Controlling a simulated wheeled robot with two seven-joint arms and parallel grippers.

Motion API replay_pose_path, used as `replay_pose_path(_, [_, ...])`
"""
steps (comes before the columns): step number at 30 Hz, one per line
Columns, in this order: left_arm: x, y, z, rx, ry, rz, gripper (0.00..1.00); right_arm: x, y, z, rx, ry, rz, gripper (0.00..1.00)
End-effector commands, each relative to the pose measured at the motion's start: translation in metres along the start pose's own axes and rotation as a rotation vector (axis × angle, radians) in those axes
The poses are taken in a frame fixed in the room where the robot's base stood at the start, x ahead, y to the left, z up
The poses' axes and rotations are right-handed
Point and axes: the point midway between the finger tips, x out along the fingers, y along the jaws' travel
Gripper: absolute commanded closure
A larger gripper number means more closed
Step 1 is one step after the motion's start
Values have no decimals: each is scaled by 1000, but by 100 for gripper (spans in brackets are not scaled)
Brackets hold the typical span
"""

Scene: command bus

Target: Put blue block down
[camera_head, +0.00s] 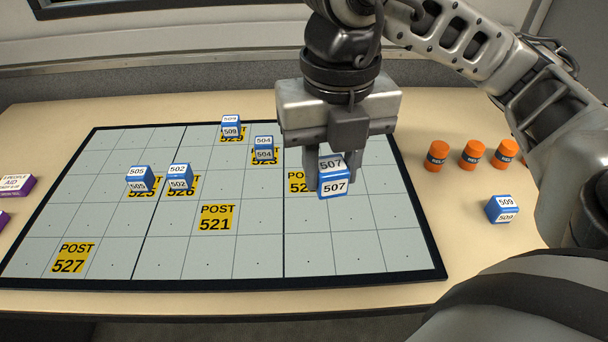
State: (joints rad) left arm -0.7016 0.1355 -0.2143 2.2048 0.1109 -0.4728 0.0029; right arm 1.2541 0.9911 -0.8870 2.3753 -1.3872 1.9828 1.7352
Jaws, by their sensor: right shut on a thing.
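My right gripper (333,163) is shut on a blue and white block marked 507 (333,184). It holds the block over the right part of the grey gridded board (334,260). The block partly covers a yellow post square (296,182), whose full number is hidden. Whether the block touches the board I cannot tell. My left gripper is not in view.
Similar blocks marked 505 (140,179), 502 (179,177), 504 (263,148) and 509 (230,126) stand on the board. Another 509 block (501,209) and orange cylinders (473,154) stand right of it. Squares 521 (217,217) and 527 (73,257) are clear.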

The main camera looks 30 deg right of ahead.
Motion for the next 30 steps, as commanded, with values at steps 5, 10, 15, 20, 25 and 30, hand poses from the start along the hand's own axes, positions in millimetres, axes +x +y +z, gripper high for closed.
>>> replay_pose_path(5, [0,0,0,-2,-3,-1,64,-2,-4,0,161,1,-1,90])
replay_pose_path(10, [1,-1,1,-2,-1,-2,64,10,-4,26,188,5,-2,90])
replay_pose_path(15, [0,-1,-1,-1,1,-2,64,29,-2,68,186,5,-3,90])
replay_pose_path(20, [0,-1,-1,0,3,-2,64,54,-1,101,181,6,-3,90])
replay_pose_path(25, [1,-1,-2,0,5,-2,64,79,0,122,179,2,-2,90])
replay_pose_path(30, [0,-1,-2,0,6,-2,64,88,1,130,178,1,0,90])
